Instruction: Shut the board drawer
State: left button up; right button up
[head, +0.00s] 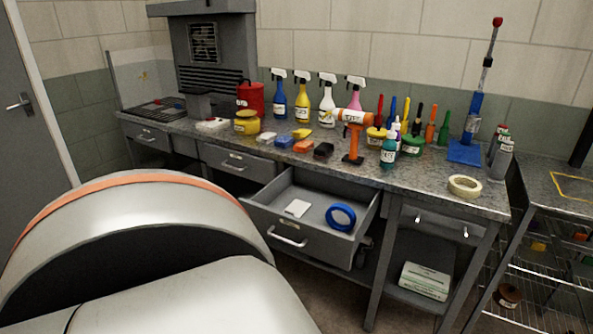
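One drawer (292,241) of the grey workbench stands pulled out, near the middle of the head view. Its front has a pale bar handle (287,238). Inside lie a small white flat piece (297,208) and a blue ring-shaped roll (341,217). I see no label that names it the board drawer, but it is the only drawer clearly open. The other drawers, at the left (147,137), middle (235,162) and right (440,224), look shut. Neither of my grippers is in view.
A large rounded white body with an orange stripe (140,235) fills the lower left, in front of the bench. Spray bottles, tools and a tape roll (465,186) crowd the benchtop (425,185). A wire shelf (540,275) stands at the right.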

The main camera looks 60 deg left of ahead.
aim_at(310, 235)
jog(key=u, duration=1.95)
